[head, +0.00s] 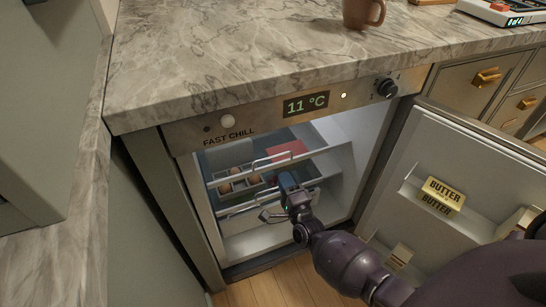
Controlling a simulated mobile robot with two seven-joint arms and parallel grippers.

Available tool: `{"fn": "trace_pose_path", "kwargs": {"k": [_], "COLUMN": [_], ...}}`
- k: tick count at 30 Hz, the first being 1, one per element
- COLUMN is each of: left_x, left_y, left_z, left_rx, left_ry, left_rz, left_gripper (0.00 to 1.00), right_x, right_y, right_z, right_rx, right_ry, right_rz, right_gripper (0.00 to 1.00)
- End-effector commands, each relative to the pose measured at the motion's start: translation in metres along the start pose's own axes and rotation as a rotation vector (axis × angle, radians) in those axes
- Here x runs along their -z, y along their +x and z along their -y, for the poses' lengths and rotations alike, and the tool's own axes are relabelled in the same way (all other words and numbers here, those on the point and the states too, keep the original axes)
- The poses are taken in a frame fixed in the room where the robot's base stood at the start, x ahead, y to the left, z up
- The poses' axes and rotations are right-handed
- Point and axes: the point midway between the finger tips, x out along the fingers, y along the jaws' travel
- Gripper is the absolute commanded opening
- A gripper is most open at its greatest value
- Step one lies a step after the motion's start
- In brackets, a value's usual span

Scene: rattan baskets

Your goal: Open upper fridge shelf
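The fridge (172,138) stands open under the counter. Its upper shelf (232,177) has a pale front edge and a thin metal handle (271,160). A lower shelf front with another metal handle (238,211) shows below it. My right gripper (268,214) is inside the fridge opening, in front of the shelves and below the upper handle in the picture. Its fingers are small and dark, and I cannot tell whether they touch the lower handle or are open or shut. My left gripper is not in view.
The open fridge door (408,160) is on the right, with butter (443,194) on its rack. Eggs (225,187) and a red flat item (287,149) lie inside the fridge. A brown mug (361,13) stands on the marble counter (220,50). Wooden floor shows below.

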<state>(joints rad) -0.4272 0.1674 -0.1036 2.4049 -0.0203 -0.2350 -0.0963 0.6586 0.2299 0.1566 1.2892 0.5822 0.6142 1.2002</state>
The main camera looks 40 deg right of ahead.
Motion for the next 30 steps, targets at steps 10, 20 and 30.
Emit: {"fn": "trace_pose_path", "kwargs": {"k": [10,20,30], "left_x": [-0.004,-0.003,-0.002], "left_y": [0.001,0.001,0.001], "left_z": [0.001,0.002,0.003], "left_rx": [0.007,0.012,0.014], "left_ry": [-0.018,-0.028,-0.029], "left_rz": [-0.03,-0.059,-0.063], "left_gripper": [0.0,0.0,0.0], "right_x": [-0.001,-0.001,-0.001], "right_y": [0.057,0.09,0.093], "right_z": [-0.003,-0.001,0.0], "right_rx": [-0.002,-0.002,-0.001], "right_ry": [-0.004,-0.004,-0.004], "right_rz": [0.002,0.002,0.002], "right_gripper": [0.2,0.2,0.2]}}
